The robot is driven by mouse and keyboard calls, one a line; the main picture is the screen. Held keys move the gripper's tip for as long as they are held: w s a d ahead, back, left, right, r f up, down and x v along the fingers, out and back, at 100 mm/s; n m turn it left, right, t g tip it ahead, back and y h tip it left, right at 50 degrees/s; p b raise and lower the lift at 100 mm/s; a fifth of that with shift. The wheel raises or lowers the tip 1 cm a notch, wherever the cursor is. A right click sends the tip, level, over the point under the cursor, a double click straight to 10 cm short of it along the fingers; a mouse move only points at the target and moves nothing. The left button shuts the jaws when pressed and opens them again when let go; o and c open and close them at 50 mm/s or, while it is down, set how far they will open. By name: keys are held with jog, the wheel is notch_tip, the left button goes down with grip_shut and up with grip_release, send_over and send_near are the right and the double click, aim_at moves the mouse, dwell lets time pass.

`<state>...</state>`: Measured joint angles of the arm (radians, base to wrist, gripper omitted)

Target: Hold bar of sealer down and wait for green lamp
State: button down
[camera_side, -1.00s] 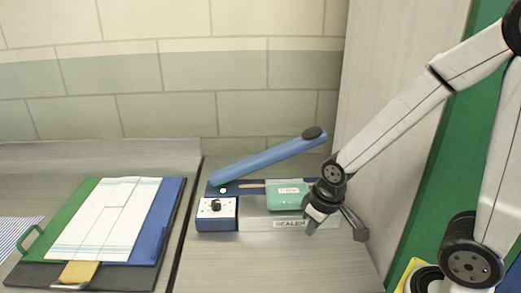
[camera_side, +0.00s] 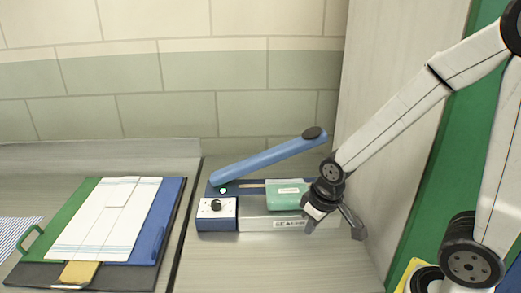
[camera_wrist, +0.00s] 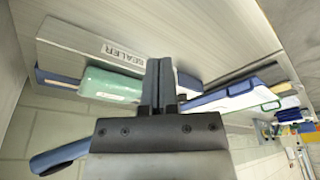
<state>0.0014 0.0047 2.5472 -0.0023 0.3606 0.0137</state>
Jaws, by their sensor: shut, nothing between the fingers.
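The sealer (camera_side: 290,224) stands on the bench, and its long blue bar (camera_side: 265,160) is raised, sloping up to the right to a dark knob (camera_side: 314,133). A green pouch (camera_side: 287,195) lies on the sealer under the raised bar; the pouch also shows in the wrist view (camera_wrist: 110,85). My gripper (camera_wrist: 158,75) is shut and empty, at the sealer's right end next to the pouch, below and apart from the bar. In the wrist view the bar's end (camera_wrist: 60,156) shows at lower left.
A blue control box with a black dial (camera_side: 216,206) is at the sealer's left front. A folder board with a white cloth (camera_side: 105,220) lies on the left bench section, past a dark gap. A wall panel rises close on the right. The bench front is clear.

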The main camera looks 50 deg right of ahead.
jog(key=w+d+r+m+g, duration=0.1)
jog(key=w+d+r+m, duration=0.15)
jog(key=w, duration=0.25)
jog(key=w+d+r+m, duration=0.1)
jog(key=w+r+m, duration=0.2)
jog(key=w, duration=0.2)
jog(key=m+g+h, duration=0.3)
jog(key=m+g, duration=0.2)
jog(key=m, duration=1.5)
send_near(310, 132)
jog(key=w+a+r, duration=0.2)
jog(key=a+r, duration=0.1)
jog(key=r, duration=0.2)
jog(key=shift+s+d+r+m, duration=0.15)
jog(key=shift+d+r+m, duration=0.25)
jog(key=shift+m, duration=0.25)
jog(key=shift+x, duration=6.95)
jog(key=shift+d, duration=0.15)
